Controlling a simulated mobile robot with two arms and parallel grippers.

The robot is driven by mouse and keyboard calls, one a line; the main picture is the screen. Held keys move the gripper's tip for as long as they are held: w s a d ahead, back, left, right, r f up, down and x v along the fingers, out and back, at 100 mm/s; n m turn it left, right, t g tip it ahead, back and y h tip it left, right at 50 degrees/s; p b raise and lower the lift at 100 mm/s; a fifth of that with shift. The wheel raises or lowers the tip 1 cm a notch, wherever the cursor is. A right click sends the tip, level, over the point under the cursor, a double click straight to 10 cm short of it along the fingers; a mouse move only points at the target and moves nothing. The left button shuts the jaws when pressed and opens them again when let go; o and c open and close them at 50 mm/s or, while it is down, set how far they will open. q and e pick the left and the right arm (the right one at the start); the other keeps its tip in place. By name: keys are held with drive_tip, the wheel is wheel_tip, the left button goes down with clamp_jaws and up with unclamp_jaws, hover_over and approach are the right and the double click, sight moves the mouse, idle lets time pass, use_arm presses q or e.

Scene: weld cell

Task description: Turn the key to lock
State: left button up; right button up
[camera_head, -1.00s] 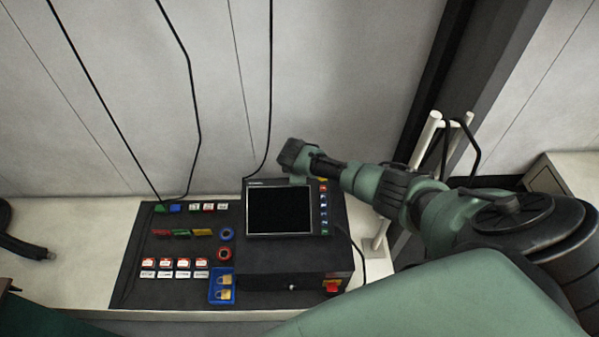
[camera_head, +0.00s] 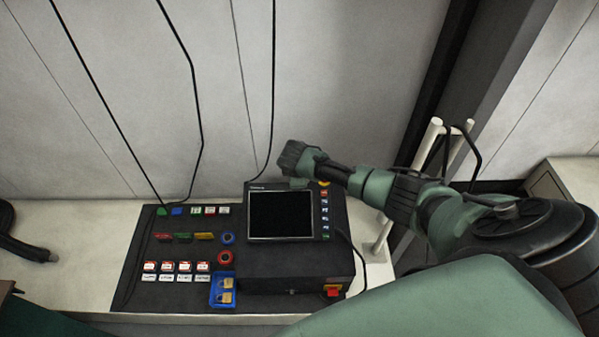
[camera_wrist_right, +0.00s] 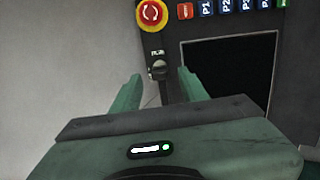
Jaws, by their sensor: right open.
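The key switch (camera_wrist_right: 158,68) is a small dark knob below a small label on the control panel's dark strip. In the right wrist view it lies between and beyond the two green fingers of my right gripper (camera_wrist_right: 160,88). The gripper is open, with nothing between its fingertips that I can see it touching. In the head view my right gripper (camera_head: 296,176) is above the top edge of the control panel (camera_head: 327,202), and the key switch is hidden there.
A red and yellow emergency stop (camera_wrist_right: 152,14) is beside the key switch, near the screen (camera_head: 281,214). A blue tray with padlocks (camera_head: 223,290) and several coloured tags lie on the black mat (camera_head: 130,270). A white post (camera_head: 425,145) stands right of the panel.

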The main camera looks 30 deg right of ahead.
drive_tip(key=v, duration=0.4)
drive_tip(key=shift+s+a+r, duration=0.1)
drive_tip(key=shift+s+r, duration=0.1)
drive_tip(key=shift+r, duration=0.05)
